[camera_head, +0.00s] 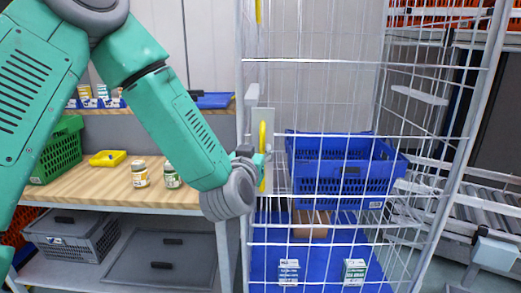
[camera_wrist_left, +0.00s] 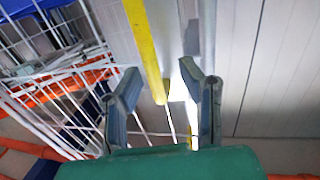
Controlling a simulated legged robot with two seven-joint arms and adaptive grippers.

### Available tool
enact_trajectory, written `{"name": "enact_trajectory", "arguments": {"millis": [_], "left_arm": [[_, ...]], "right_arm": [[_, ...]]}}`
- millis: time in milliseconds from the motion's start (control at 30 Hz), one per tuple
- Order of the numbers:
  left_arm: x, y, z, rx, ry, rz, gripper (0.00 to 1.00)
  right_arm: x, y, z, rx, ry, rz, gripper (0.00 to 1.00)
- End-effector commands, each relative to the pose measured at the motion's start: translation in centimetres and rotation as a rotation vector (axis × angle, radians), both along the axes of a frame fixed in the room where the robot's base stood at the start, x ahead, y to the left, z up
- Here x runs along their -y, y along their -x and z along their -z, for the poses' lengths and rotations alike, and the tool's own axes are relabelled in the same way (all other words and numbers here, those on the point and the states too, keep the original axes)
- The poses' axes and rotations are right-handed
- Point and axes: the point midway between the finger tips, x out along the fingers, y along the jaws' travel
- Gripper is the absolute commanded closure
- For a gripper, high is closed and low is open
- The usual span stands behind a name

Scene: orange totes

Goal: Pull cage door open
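The cage door (camera_head: 330,229) is a white wire-mesh panel, which looks shut across the front of the cage. Its upright yellow handle (camera_head: 263,142) sits on a grey plate at the door's left side. My left gripper (camera_head: 257,160) is at the handle's lower half, with its fingers partly hidden by the wrist. In the left wrist view, the two fingers of my left gripper (camera_wrist_left: 160,75) are apart, and the yellow handle (camera_wrist_left: 146,50) runs between them. I cannot tell whether a finger touches it. My right gripper is in neither view.
A blue crate (camera_head: 340,165) and small boxes (camera_head: 289,272) are inside the cage. On the left, a wooden bench (camera_head: 103,190) holds jars (camera_head: 140,174), a yellow tray (camera_head: 108,158) and a green basket (camera_head: 60,152). Roller conveyors (camera_head: 480,205) stand at the right.

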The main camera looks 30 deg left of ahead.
Motion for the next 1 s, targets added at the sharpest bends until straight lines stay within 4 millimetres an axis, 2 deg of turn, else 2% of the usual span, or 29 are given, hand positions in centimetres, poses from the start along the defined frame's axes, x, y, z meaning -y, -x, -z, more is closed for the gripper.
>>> {"name": "enact_trajectory", "arguments": {"millis": [100,200,567,667,700,1000], "left_arm": [[-0.4,-1.6,0.0,0.002,-0.001,0.000,0.66],[-0.5,-2.4,-0.1,0.001,-0.004,0.001,0.66],[-1.0,-2.9,0.0,0.001,0.000,0.002,0.66],[-1.1,-2.9,0.0,0.000,0.000,0.002,0.97],[-1.1,-2.9,0.0,0.000,0.000,0.001,1.00],[-0.6,-3.0,0.0,-0.002,-0.002,-0.004,1.00]], "right_arm": [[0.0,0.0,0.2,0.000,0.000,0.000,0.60],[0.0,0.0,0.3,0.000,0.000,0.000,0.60],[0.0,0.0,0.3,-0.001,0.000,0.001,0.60],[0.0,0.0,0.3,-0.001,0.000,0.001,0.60],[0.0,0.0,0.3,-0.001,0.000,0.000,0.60],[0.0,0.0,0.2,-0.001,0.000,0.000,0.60]]}}
